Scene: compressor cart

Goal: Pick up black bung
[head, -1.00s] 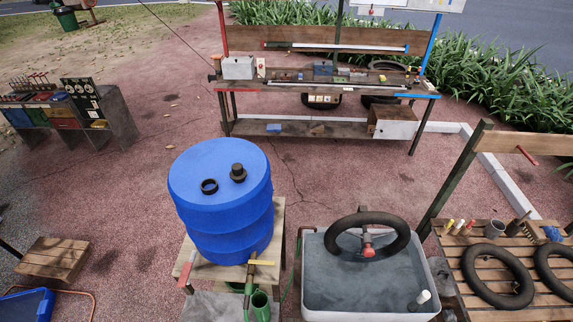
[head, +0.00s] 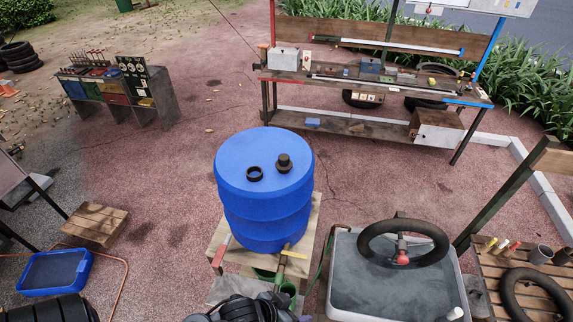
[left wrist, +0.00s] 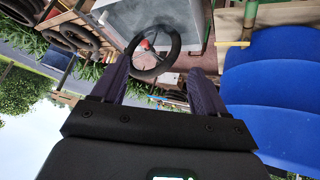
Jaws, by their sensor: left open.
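The black bung (head: 284,163) stands upright on top of the blue barrel (head: 262,205), right of a black ring (head: 255,174) on the lid. My left gripper (head: 250,308) shows as a dark shape at the bottom edge of the head view, well in front of and below the bung; its fingertips are hard to make out there. In the left wrist view my left gripper (left wrist: 160,65) has its two fingers apart with nothing between them. The barrel's side (left wrist: 275,90) fills the right of that view, and the bung is not seen there. My right gripper is not in view.
The barrel stands on a wooden stand (head: 312,235). A cluttered workbench (head: 350,125) stands behind. A slatted table (head: 500,275) is at far right. Space above the barrel is clear.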

